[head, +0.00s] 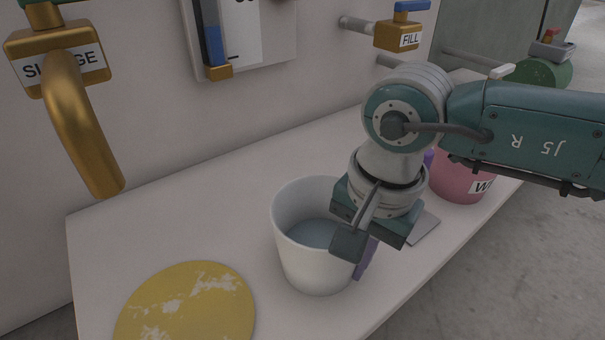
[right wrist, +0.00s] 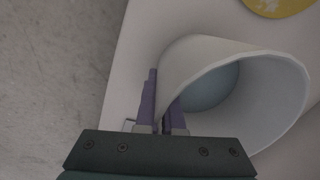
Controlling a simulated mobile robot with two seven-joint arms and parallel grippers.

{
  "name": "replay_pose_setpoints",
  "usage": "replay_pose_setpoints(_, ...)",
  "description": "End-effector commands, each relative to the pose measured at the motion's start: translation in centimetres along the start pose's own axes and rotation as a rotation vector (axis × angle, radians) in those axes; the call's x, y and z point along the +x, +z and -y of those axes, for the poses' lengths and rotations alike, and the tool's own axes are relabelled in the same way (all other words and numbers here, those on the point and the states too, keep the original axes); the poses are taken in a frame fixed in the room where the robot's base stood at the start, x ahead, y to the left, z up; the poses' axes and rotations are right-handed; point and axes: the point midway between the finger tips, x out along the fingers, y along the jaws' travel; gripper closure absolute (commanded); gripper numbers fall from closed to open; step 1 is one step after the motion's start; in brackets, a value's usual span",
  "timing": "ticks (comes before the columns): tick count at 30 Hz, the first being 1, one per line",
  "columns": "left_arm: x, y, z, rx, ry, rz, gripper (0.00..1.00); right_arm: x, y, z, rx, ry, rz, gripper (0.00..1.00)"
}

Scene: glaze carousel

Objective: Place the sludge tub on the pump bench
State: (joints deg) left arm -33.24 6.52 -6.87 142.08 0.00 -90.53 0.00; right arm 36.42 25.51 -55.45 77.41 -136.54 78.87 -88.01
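A white tub (head: 300,262) with grey-blue liquid (head: 312,233) inside stands upright at the front middle of the white bench (head: 245,180). Its label, if any, is hidden; I take it as the sludge tub. My right gripper (head: 366,258) is at the tub's right side, pointing down. In the right wrist view, its purple fingers (right wrist: 160,108) straddle the wall of the tub (right wrist: 190,65), one outside and one inside, and look closed on it. The tub's base seems at bench level; I cannot tell whether it touches. My left gripper is not in view.
A brass tap labelled SLUDGE (head: 85,125) hangs at upper left, above a yellow disc (head: 195,305) on the bench. A pink tub (head: 458,182) and grey plate (head: 422,227) are right of my gripper. A FILL valve (head: 397,36) is on the back wall.

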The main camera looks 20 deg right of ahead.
Motion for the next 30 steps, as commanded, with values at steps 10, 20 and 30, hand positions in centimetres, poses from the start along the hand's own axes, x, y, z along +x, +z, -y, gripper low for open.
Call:
replay_pose_setpoints(10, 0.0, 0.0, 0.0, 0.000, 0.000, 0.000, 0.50, 0.1, 0.0, 0.0, 0.000, 0.001, 0.000, 0.65)
replay_pose_setpoints(20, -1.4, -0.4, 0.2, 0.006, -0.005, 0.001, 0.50, -1.7, -0.1, 0.1, 0.000, 0.000, -0.001, 0.65)
replay_pose_setpoints(30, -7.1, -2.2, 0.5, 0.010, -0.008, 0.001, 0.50, -9.3, -0.1, 0.1, -0.001, 0.000, -0.002, 0.65)
